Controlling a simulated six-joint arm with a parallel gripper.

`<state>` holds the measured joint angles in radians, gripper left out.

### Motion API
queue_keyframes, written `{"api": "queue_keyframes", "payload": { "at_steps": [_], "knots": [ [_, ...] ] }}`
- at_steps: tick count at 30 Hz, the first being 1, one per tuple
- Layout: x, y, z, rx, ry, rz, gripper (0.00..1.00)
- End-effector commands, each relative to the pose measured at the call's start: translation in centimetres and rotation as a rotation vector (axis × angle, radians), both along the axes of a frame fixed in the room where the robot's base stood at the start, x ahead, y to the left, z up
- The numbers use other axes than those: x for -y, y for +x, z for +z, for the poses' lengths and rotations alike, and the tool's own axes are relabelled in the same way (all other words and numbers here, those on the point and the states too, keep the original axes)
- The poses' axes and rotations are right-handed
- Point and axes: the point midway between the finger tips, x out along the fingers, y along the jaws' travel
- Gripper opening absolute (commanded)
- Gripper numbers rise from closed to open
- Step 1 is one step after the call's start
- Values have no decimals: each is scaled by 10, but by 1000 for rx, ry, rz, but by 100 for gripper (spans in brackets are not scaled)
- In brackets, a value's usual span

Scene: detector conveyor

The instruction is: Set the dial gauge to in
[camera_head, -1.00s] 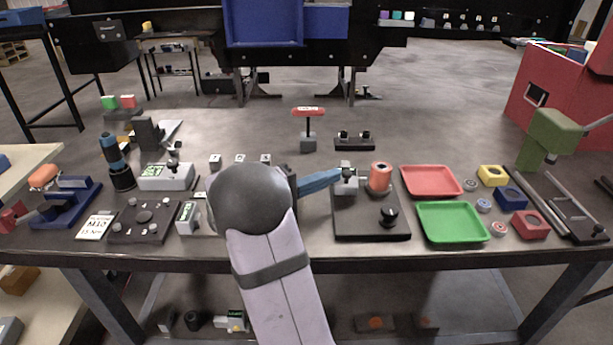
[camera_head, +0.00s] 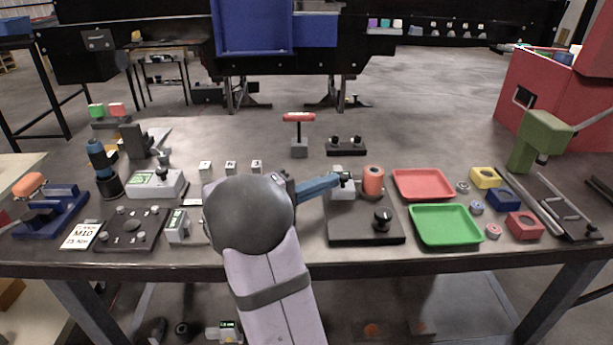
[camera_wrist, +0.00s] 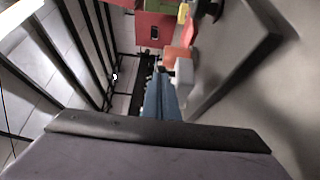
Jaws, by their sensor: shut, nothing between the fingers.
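I cannot tell for sure which thing is the dial gauge. A small grey device with a green display (camera_head: 178,226) stands at the table's front, left of my arm. A wider pale box with a green display (camera_head: 156,185) lies behind it. Their readings are too small to make out. My gripper (camera_head: 345,179) is shut and empty, its blue length reaching right to a pale grey block (camera_head: 342,193) on a black base (camera_head: 355,233). Whether the tip touches the block is unclear. The wrist view shows the blue gripper (camera_wrist: 158,82) beside the pale block (camera_wrist: 183,72).
An orange cylinder (camera_head: 373,180) and black knob (camera_head: 381,219) are on the black base. Red (camera_head: 423,184) and green (camera_head: 446,224) trays lie to its right. A red-handled tool (camera_head: 298,118) stands behind. A dark plate with knobs (camera_head: 131,229) lies at left.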

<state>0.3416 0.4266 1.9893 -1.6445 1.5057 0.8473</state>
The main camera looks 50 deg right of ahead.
Motion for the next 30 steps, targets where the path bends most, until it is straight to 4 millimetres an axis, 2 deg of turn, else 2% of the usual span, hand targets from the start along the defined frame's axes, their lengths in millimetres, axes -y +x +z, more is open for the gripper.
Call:
{"api": "queue_keyframes", "payload": {
  "at_steps": [5, 10, 21, 30],
  "knots": [
    [-7, 13, -2, 0, -2, -4, 0],
    [-21, 40, -3, -1, -2, 6, 0],
    [-90, 22, -2, -1, -2, 10, 0],
    [-115, 15, -1, -2, -1, 6, 0]
  ]
}}
